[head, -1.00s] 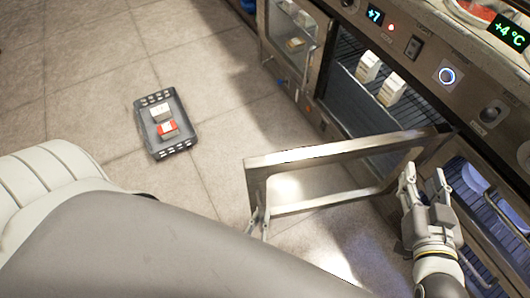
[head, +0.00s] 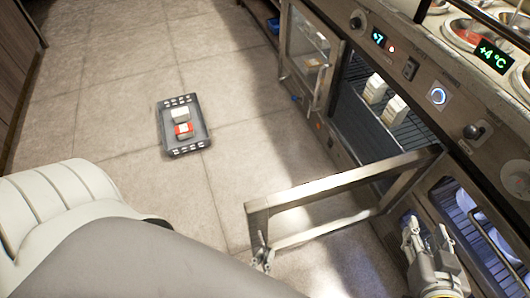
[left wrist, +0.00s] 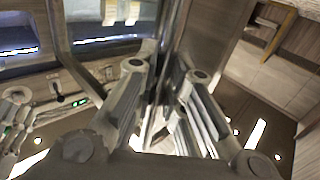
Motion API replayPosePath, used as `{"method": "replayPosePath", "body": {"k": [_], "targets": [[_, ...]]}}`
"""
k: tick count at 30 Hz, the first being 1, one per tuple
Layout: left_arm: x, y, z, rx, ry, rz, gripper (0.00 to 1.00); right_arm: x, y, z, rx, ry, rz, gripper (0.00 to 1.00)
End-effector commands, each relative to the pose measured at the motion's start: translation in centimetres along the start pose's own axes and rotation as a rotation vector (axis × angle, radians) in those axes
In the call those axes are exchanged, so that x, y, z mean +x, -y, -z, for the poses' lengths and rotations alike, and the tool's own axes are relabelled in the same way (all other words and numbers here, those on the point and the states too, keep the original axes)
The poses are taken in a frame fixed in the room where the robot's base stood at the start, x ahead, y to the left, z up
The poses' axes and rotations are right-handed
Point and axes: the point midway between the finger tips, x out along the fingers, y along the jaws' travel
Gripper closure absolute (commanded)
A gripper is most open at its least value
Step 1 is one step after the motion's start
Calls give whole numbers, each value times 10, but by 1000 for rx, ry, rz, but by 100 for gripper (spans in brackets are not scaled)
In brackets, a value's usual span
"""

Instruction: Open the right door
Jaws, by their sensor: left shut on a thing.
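A glass door in a steel frame (head: 330,188) stands swung out from the refrigerated counter, at the right of the middle opening. My left gripper (head: 262,256) is at its free edge, mostly hidden behind my arm in the head view. In the left wrist view its fingers (left wrist: 160,95) are shut around an upright bar at the door's edge, seemingly the handle. My right gripper (head: 428,240) is empty, its fingers apart, near the hinge side of this door and in front of the closed door (head: 480,225) further right.
White cartons (head: 375,88) stand on a wire shelf inside the opening. Another glass door (head: 305,58) is at the left. A dark tray (head: 185,148) with two small boxes lies on the floor. The floor around the tray is clear.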

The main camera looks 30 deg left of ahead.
Motion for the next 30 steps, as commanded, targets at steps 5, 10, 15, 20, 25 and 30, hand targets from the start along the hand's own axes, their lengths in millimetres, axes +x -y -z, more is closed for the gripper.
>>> {"method": "replayPosePath", "body": {"k": [5, 10, 15, 20, 25, 30], "targets": [[-1, 2, -1, 1, 3, 2, 77, 0, 0, 0, 0, 0, 0, 60], [-1, 1, -1, 0, 2, 2, 66, 0, 0, 0, 0, 0, 0, 60], [0, 0, -1, 0, 2, 1, 66, 0, 0, 0, 0, 0, 0, 60], [0, 0, 3, -1, 1, 1, 66, 0, 0, 1, -1, -2, 0, 60], [-1, 0, 18, -1, 0, 2, 66, 0, 0, 1, 0, -1, 0, 60], [-1, 1, 41, -1, 1, 3, 66, 0, 0, 0, 0, -1, 0, 60]]}}
